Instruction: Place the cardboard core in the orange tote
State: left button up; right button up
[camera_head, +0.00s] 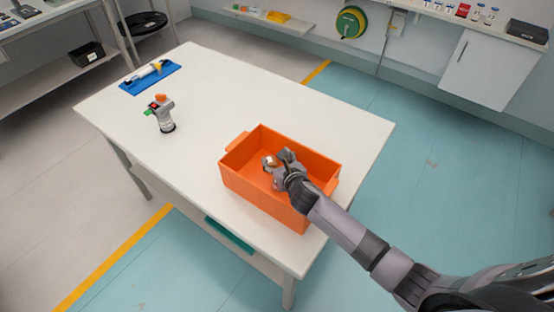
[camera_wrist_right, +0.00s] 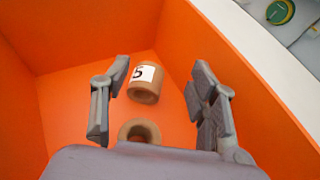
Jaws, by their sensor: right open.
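The orange tote (camera_head: 262,201) stands on the white table near its front right corner, and its walls fill much of the right wrist view (camera_wrist_right: 95,35). My right gripper (camera_head: 272,163) reaches down into the tote, and its two fingers (camera_wrist_right: 160,100) are open and apart. A brown cardboard core (camera_wrist_right: 145,92) with a white label reading 5 is inside the tote, seen between the fingers with gaps on both sides. A second brown hollow core (camera_wrist_right: 139,131) shows below it, partly hidden by my gripper body. My left gripper is not in view.
A grey device with orange and green parts (camera_head: 164,115) stands upright on the table (camera_head: 240,85), left of the tote. A blue tray (camera_head: 150,78) holding tools lies at the far left corner. The table's middle and far right are clear.

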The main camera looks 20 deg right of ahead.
jog(key=shift+r, duration=0.15)
jog(key=shift+r+p, duration=0.35)
jog(key=shift+s+d+r, duration=0.1)
jog(key=shift+s+r, duration=0.15)
jog(key=v, duration=1.1)
jog(key=shift+s, duration=0.25)
